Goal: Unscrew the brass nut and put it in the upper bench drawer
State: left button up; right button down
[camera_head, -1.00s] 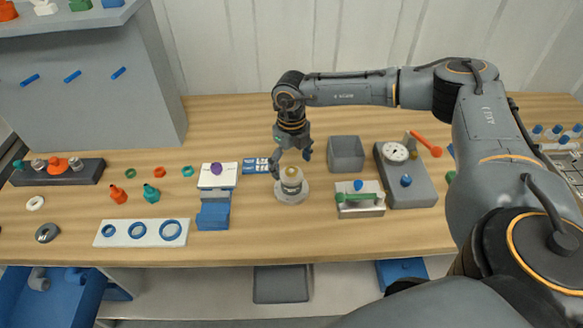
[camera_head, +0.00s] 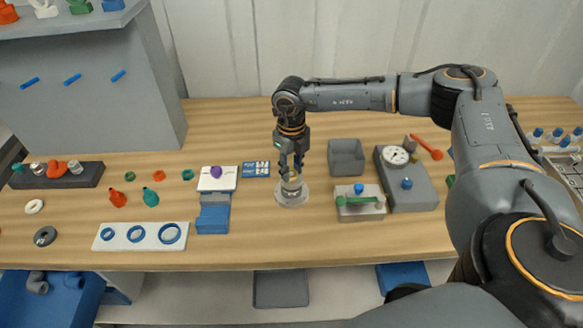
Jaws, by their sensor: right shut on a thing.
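A small clear and metal vessel on a round base (camera_head: 292,196) stands upright on the bench. My right gripper (camera_head: 291,171) points down over it and is shut on the brass nut at its top. The fingers hide most of the nut, and I cannot tell whether it is still threaded on. A blue open drawer or bin (camera_head: 82,308) with pipe pieces shows at the lower left below the bench edge. Another blue box shape (camera_head: 403,270) shows under the bench at the right. I cannot tell which is the upper bench drawer. My left gripper is out of view.
A white plate with blue rings (camera_head: 125,237) lies left. The bench front by the vessel is clear.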

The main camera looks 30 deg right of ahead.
jog(key=n+b, duration=0.1)
jog(key=n, duration=0.5)
jog(key=shift+n, duration=0.4)
jog(key=n+b, duration=0.1)
jog(key=n, duration=0.5)
jog(key=shift+b, duration=0.35)
jog(key=shift+r+n, duration=0.15)
jog(key=shift+n, duration=0.15)
jog(key=shift+r, duration=0.1)
jog(key=shift+r+p, duration=0.95)
jog(key=shift+r, duration=0.55)
